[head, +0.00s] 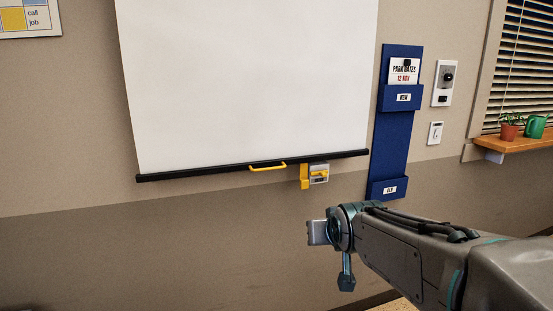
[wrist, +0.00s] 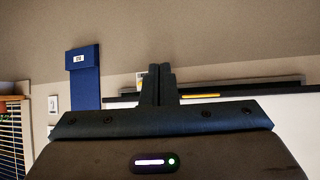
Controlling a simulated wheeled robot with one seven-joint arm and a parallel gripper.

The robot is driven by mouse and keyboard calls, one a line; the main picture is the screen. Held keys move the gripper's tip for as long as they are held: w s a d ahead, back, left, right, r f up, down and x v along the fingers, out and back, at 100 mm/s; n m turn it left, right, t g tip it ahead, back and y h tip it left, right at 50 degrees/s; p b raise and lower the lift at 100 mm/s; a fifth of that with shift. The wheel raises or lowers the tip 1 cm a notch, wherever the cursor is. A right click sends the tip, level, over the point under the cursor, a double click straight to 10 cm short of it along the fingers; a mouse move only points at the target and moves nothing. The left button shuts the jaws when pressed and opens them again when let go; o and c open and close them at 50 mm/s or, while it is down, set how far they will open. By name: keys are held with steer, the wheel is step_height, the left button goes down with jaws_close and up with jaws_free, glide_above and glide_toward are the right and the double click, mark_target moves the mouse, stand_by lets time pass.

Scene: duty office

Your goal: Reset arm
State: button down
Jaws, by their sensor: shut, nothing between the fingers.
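My arm reaches in from the lower right of the head view, and its end (head: 335,235) hangs in front of the bare wall below the screen. My gripper's fingers are hard to make out there. In the wrist view my gripper (wrist: 160,72) has its two dark fingers pressed together with nothing between them. Beyond the fingers are the screen's black bottom bar and the wall. The fingers hide part of that bar. I see no contact between my gripper and anything.
A pulled-down white screen (head: 250,80) has a yellow handle (head: 268,166); a yellow-and-grey wall catch (head: 316,174) is beside it. A blue pocket board (head: 392,140) hangs to the right. A wooden shelf (head: 520,144) holds a potted plant (head: 509,130) and a green watering can (head: 536,126).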

steer(key=s+d+g+p, duration=0.2)
steer(key=s+p, duration=0.3)
steer(key=s, duration=0.5)
steer(key=s+d+r+m+g+p, duration=0.1)
steer(key=s+g+p, duration=0.4)
steer(key=s, duration=0.5)
steer(key=shift+s+d+g+h, duration=0.3)
steer(key=shift+s+d+h, duration=0.1)
steer(key=shift+d, duration=0.05)
